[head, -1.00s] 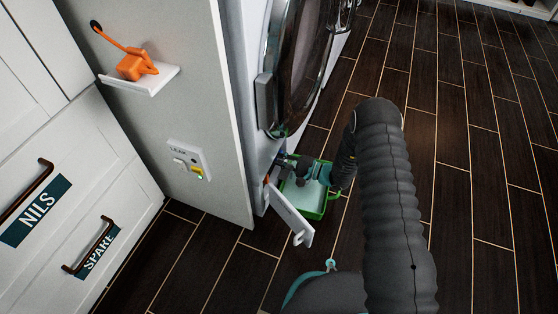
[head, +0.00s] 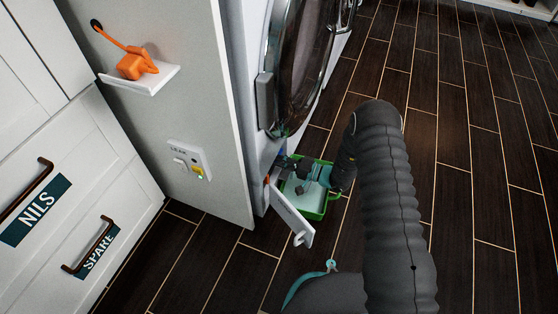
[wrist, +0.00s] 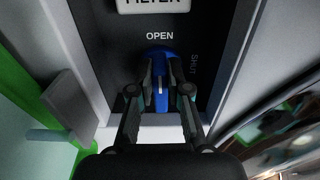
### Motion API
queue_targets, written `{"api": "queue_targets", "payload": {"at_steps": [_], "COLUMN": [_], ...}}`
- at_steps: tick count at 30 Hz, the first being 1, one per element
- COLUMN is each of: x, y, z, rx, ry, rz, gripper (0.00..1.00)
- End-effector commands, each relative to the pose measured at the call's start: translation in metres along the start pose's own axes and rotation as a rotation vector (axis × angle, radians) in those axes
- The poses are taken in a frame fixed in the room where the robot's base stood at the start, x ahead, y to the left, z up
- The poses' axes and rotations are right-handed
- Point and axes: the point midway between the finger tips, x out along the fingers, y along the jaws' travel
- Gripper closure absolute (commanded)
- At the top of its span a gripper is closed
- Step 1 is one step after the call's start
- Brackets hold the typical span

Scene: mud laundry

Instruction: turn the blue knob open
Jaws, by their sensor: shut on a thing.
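The blue knob (wrist: 160,101) sits in a dark recessed panel in the wrist view. It looks upright in that picture, with its white mark roughly in line with the word OPEN (wrist: 160,36) above it. The word SHUT (wrist: 194,66) is to the right, turned sideways. My gripper (wrist: 160,72) is shut on the knob, one finger on each side. In the head view my gripper (head: 297,178) is low at the front of the washer, above a green tray; the knob is mostly hidden there.
The green tray (head: 327,206) lies on the floor under my gripper. An open white flap (head: 290,217) hangs left of it. The washer's round door (head: 303,65) is above. A white side panel (head: 200,110) and drawers stand left. Dark floor at right is clear.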

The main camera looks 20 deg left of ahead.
Motion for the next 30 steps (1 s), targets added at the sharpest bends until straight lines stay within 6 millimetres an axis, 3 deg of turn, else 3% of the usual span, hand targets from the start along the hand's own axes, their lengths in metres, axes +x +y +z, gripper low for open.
{"api": "queue_targets", "payload": {"at_steps": [4, 5, 8, 20, 30], "x": [0.001, 0.001, 0.001, -0.008, -0.067], "y": [0.000, 0.000, 0.001, 0.000, 0.000], "z": [0.001, 0.001, 0.001, -0.001, -0.001], "rx": [-0.001, -0.001, 0.000, 0.001, 0.002], "ry": [-0.003, -0.003, -0.002, 0.003, 0.005], "rz": [0.001, 0.001, 0.001, 0.001, 0.001], "gripper": [1.00, 0.81, 0.58, 0.58, 0.58]}}
